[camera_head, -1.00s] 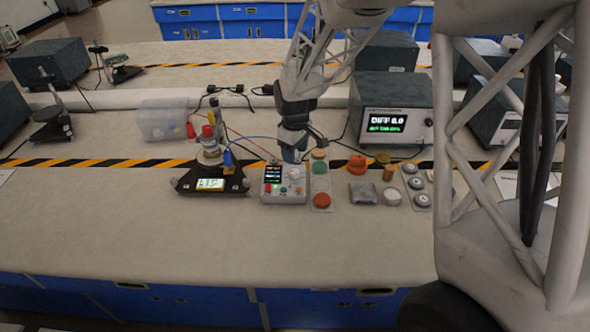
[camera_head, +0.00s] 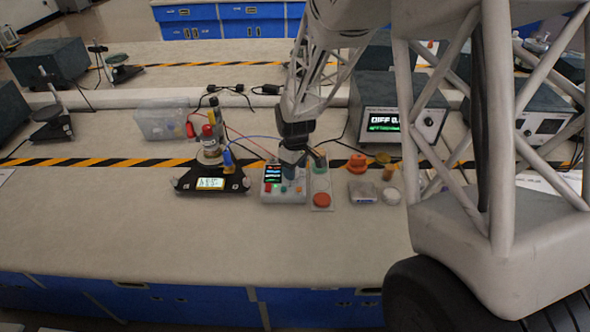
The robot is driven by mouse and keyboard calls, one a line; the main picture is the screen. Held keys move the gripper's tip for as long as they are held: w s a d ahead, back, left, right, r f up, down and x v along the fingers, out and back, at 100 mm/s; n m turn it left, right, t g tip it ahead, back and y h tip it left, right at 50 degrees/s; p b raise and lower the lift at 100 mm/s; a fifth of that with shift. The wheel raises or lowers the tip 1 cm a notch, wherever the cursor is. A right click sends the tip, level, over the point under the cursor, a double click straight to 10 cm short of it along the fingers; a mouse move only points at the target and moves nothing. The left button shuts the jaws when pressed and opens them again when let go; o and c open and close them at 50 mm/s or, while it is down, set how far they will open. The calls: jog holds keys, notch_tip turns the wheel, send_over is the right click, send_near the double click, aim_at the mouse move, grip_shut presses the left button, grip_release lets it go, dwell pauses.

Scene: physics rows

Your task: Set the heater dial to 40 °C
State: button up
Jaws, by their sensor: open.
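A small light-grey control box (camera_head: 296,197) with a dark screen (camera_head: 272,174) and several coloured knobs or buttons sits on the near bench. Which knob is the heater dial is too small to read. My gripper (camera_head: 291,170) is open and points down at the upper right part of the box, just right of the screen. It covers the pale knob there; whether it touches the knob I cannot tell. Left of the box, a black stand (camera_head: 212,188) with a lit display carries a small vessel with red, yellow and blue connectors.
A plate with a red button (camera_head: 321,199) stands close right of the box. A grey block (camera_head: 362,192), a white disc (camera_head: 390,196) and orange parts (camera_head: 357,163) lie farther right. A clear bin (camera_head: 162,120) and a display unit (camera_head: 383,118) stand behind. The front bench is clear.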

jog(key=shift+f, duration=0.45)
jog(key=shift+c, duration=0.5)
jog(key=c, duration=0.8)
jog(key=m, duration=0.4)
jog(key=shift+a+m, duration=0.1)
jog(key=shift+m, duration=2.3)
